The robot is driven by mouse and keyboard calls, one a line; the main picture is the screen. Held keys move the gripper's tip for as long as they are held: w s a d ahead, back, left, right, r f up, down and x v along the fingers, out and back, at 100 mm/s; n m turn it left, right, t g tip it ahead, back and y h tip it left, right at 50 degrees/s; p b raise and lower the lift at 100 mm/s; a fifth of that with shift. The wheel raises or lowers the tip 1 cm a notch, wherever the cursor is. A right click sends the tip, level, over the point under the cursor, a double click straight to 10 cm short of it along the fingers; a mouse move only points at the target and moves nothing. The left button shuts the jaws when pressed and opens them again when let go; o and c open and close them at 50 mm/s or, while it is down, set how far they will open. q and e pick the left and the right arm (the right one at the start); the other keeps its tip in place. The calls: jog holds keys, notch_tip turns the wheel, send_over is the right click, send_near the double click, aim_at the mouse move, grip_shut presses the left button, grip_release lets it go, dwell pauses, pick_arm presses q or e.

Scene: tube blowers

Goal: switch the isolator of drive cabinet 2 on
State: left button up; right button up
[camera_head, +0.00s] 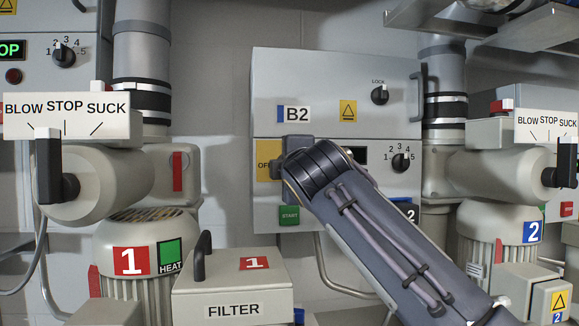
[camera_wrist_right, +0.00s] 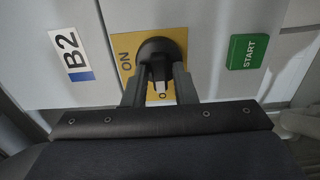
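Drive cabinet 2 (camera_head: 335,72) is the grey box labelled B2 in the middle of the head view. Its isolator is a black rotary knob (camera_wrist_right: 160,50) on a yellow ON/OFF plate (camera_wrist_right: 124,45). The white mark on its handle points down in the wrist view, towards the OFF side of the plate. My right gripper (camera_wrist_right: 160,80) is at the knob, one finger on each side of the handle. I cannot tell whether the fingers press on it. In the head view my right arm hides the knob, and part of the yellow plate (camera_head: 265,160) shows beside it. My left gripper is not in view.
The green START button (camera_head: 289,215) sits just below the plate. A LOCK knob (camera_head: 380,95) and a numbered dial (camera_head: 401,162) are on the same cabinet. Blower 1 (camera_head: 131,262) and the filter box (camera_head: 233,285) stand left, blower 2 (camera_head: 505,225) right.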

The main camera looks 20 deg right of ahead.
grip_shut()
jog(key=shift+m, duration=0.3)
jog(key=shift+d+r+m+b, duration=0.15)
jog(key=shift+m+b, duration=1)
jog(key=shift+m, duration=3.15)
jog(key=shift+d+r+m+b, duration=0.1)
jog(key=shift+m+b, duration=1.05)
jog(key=shift+m, duration=3.15)
jog(key=shift+o, duration=1.6)
grip_release()
jog(key=shift+s, duration=0.1)
